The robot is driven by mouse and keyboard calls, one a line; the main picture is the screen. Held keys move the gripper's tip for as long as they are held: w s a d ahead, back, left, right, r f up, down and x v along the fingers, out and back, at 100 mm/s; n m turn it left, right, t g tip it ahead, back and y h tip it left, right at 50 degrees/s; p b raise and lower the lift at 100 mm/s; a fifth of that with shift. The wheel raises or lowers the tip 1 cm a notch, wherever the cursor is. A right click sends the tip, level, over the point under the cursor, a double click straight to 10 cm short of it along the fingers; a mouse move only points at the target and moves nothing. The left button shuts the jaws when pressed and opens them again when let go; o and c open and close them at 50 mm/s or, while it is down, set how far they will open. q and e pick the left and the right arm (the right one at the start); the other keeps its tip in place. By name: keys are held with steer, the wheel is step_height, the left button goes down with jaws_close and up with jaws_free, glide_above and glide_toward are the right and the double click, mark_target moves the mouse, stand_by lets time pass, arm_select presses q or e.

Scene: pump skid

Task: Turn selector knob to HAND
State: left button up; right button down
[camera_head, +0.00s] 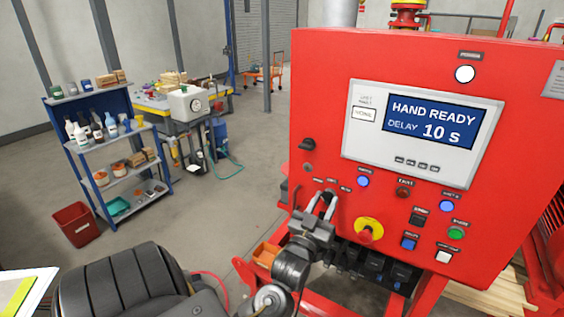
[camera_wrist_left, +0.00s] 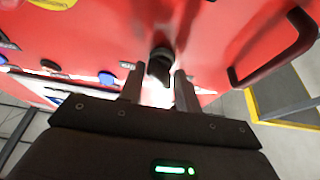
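The red control panel (camera_head: 320,75) stands at the right in the head view. Its screen (camera_head: 432,122) reads HAND READY, DELAY 10 s. My left gripper (camera_head: 327,204) is at the panel's lower left, just under a row of small labels; its fingers hide the selector knob there. In the left wrist view the black selector knob (camera_wrist_left: 160,66) stands out from the red face, between and just beyond the tips of my left gripper (camera_wrist_left: 156,84). The fingers are apart, with gaps beside the knob. Its pointer direction is unclear. My right gripper is not in view.
A red and yellow stop button (camera_head: 369,230) and several coloured buttons sit right of the gripper. A blue shelf (camera_head: 102,145) and a workbench stand behind on open floor.

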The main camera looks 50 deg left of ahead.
arm_select(q)
steer(key=m+h, duration=0.2)
steer(key=m, duration=0.2)
steer(key=m+h+p, duration=0.1)
steer(key=m+h, duration=0.1)
steer(key=m, duration=0.1)
steer(key=shift+a+r+m, duration=0.15)
steer(key=shift+m, duration=0.25)
steer(key=m+h+p, duration=0.1)
steer(key=m, duration=0.2)
steer(key=m+h+p, duration=0.1)
steer(key=m+h, duration=0.1)
steer(key=m, duration=0.1)
steer(key=shift+s+r+g, duration=0.1)
steer(key=shift+r+g, duration=0.05)
steer(key=shift+g, duration=0.15)
steer(key=f+b+v, duration=0.1)
steer(key=b+v, duration=0.5)
steer(key=v, duration=0.5)
steer(key=a+f+n+g+y+b, duration=0.1)
steer(key=a+f+g, duration=0.1)
steer(key=f, duration=1.4)
steer(key=a+f+n+g+y+b, duration=0.1)
steer(key=a+f+g+b, duration=0.1)
steer(key=f, duration=1.5)
steer(key=shift+a+n+g+y, duration=0.3)
steer(key=shift+a+g, duration=0.2)
steer(key=shift+g, duration=0.9)
